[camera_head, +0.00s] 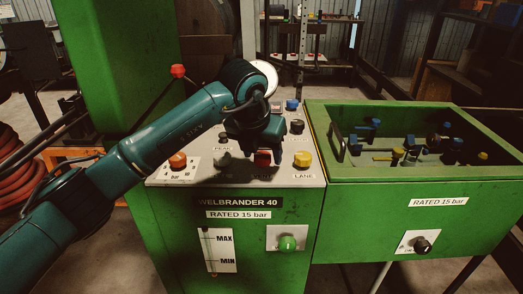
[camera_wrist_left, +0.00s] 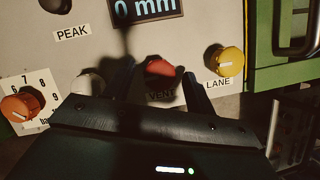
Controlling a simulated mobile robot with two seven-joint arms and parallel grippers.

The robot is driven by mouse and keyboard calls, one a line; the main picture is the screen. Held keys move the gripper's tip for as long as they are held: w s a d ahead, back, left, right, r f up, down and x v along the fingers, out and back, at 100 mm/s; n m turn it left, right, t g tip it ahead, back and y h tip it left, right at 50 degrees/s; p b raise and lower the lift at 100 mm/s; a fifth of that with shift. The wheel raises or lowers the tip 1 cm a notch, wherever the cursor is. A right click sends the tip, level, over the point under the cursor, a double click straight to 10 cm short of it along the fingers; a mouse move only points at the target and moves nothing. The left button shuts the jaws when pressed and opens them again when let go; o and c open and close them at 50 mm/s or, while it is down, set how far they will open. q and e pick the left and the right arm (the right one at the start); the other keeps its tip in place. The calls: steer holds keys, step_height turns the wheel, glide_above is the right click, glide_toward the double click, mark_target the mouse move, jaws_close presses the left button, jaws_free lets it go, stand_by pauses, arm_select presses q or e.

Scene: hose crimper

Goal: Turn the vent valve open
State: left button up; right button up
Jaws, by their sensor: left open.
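The vent valve is a red knob (camera_head: 262,158) on the sloped top panel of the green machine. In the left wrist view the red knob (camera_wrist_left: 160,67) sits above a label reading VENT, which is partly shadowed. My left gripper (camera_head: 258,150) is over the panel at the knob, seen from behind its wrist. In the left wrist view my left gripper (camera_wrist_left: 158,78) is open, with one finger on each side of the red knob. I cannot tell whether either finger touches it. My right gripper is in neither view.
A yellow LANE knob (camera_wrist_left: 230,61) is close to the right finger. An orange knob (camera_wrist_left: 20,106) with a bar scale is at the left, and a display (camera_wrist_left: 148,8) reads 0 mm. A green-framed bin (camera_head: 415,172) with several valves adjoins the right.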

arm_select(q)
steer(key=c, duration=1)
steer(key=shift+o, duration=0.2)
